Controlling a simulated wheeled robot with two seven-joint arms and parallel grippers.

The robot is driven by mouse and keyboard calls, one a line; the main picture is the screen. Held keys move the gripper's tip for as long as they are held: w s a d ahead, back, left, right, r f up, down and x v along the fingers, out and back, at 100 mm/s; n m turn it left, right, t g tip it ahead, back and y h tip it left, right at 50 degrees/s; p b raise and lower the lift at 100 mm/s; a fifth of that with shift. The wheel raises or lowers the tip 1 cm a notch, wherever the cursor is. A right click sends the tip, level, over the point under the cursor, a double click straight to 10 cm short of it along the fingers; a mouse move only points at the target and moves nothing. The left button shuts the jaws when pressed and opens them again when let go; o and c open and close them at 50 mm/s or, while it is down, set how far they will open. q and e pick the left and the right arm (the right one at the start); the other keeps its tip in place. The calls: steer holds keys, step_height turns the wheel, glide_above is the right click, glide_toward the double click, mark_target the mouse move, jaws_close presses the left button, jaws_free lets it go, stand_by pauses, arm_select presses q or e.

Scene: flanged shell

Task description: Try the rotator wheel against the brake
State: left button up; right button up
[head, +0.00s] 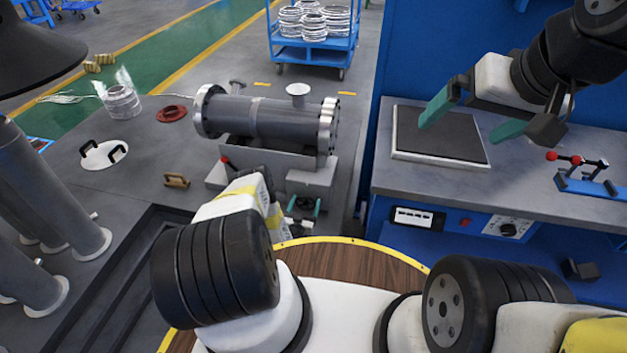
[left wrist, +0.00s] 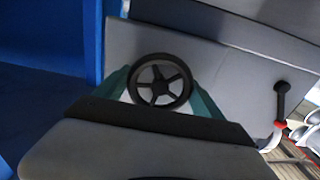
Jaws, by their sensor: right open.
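The dark grey flanged shell (head: 262,118) lies level on its grey rotator (head: 310,185). The rotator wheel (head: 305,203) is a small dark spoked handwheel on the rotator's near side; it also shows in the left wrist view (left wrist: 160,86). My left gripper (head: 303,216) is at the wheel, its green fingers against opposite sides of the rim. A black lever with a red end (head: 226,161) stands left of the wheel; a black handle with a red part (left wrist: 280,105) shows right in the left wrist view. My right gripper (head: 472,122) is open and empty above the workbench.
A dark mat (head: 440,136) lies on the blue workbench at right, beside a red-knobbed toggle clamp (head: 590,175). A white cover with two handles (head: 104,154) and a red ring (head: 171,113) lie on the left table. A blue cart (head: 313,55) stands behind.

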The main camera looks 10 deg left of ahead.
arm_select(q)
steer(key=c, duration=0.8)
steer(key=shift+n, duration=1.2)
steer(key=shift+m, duration=1.2)
